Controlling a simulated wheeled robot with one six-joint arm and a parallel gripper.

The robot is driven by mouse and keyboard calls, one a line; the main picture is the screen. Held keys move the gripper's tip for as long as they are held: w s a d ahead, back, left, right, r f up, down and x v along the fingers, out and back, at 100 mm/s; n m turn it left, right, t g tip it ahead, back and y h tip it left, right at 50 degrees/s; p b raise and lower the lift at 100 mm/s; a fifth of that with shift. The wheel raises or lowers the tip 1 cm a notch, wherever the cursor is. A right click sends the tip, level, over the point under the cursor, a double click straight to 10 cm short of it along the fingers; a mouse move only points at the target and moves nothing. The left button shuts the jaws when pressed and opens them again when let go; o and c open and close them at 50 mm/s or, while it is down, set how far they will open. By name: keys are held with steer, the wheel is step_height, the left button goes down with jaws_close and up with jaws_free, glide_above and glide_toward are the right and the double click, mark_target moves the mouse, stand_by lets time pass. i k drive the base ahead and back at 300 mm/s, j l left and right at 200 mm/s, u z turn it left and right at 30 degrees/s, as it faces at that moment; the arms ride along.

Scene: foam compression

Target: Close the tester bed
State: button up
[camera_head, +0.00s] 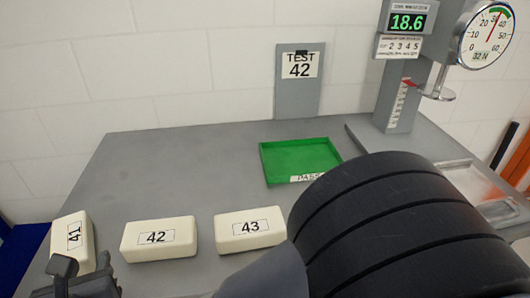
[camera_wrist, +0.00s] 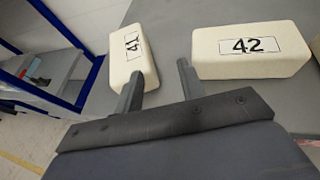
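The tester (camera_head: 393,95) stands at the back right, a grey column with a green "18.6" display (camera_head: 408,22), a round dial gauge (camera_head: 488,34) and a small metal disc on an arm. At the right edge, a pale metal-rimmed bed (camera_head: 458,165) shows partly; my black arm hides much of it, so I cannot tell how far it is open. My gripper (camera_wrist: 158,72) is open, its two fingers apart with nothing between them. It is at the table's front left, near foam blocks 41 (camera_wrist: 132,58) and 42 (camera_wrist: 250,50), far from the tester.
Foam blocks 41 (camera_head: 72,240), 42 (camera_head: 158,238) and 43 (camera_head: 250,229) lie along the front. A green "PASS" tray (camera_head: 300,158) sits mid-table. A "TEST 42" sign (camera_head: 299,82) stands behind. The left-middle table (camera_head: 180,170) is clear.

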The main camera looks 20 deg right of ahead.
mark_target(483, 194)
steer(key=z, duration=2.2)
steer(key=k, duration=0.15)
steer(key=i, duration=0.15)
